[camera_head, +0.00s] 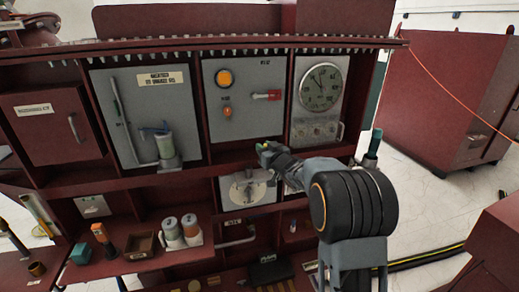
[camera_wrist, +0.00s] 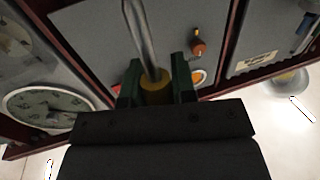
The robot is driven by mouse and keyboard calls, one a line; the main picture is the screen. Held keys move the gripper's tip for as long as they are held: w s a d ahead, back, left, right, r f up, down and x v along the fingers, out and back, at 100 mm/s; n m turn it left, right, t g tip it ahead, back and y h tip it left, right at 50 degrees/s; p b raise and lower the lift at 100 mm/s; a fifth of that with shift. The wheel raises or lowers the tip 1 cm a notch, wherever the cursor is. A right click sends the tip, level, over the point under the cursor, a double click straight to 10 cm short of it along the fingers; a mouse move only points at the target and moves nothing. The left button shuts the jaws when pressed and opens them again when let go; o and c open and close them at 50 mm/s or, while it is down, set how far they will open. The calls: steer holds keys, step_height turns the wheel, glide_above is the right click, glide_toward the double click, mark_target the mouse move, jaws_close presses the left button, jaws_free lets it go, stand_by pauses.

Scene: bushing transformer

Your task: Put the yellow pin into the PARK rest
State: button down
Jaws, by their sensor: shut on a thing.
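My gripper (camera_wrist: 157,88) is shut on the yellow pin (camera_wrist: 155,90), with its dark green fingers on either side of the yellow part. The pin's grey metal shaft (camera_wrist: 140,40) points away from the fingers, toward the top of the wrist view. In the head view my gripper (camera_head: 266,151) is in front of the cabinet, just below the panel with the orange lamp. Only a small yellow spot of the pin (camera_head: 264,147) shows there. I cannot make out a label reading PARK, so I cannot tell which fitting is the PARK rest.
The lamp panel (camera_head: 222,118) carries a red handle (camera_head: 266,95) and an orange knob (camera_head: 227,112). A round gauge (camera_head: 321,87) is right of it. Cups (camera_head: 171,228) and a small box (camera_head: 139,245) stand on the lower left shelf.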

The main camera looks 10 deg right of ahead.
steer(key=shift+s+r, duration=0.2)
steer(key=shift+s, duration=0.25)
steer(key=shift+a, duration=0.15)
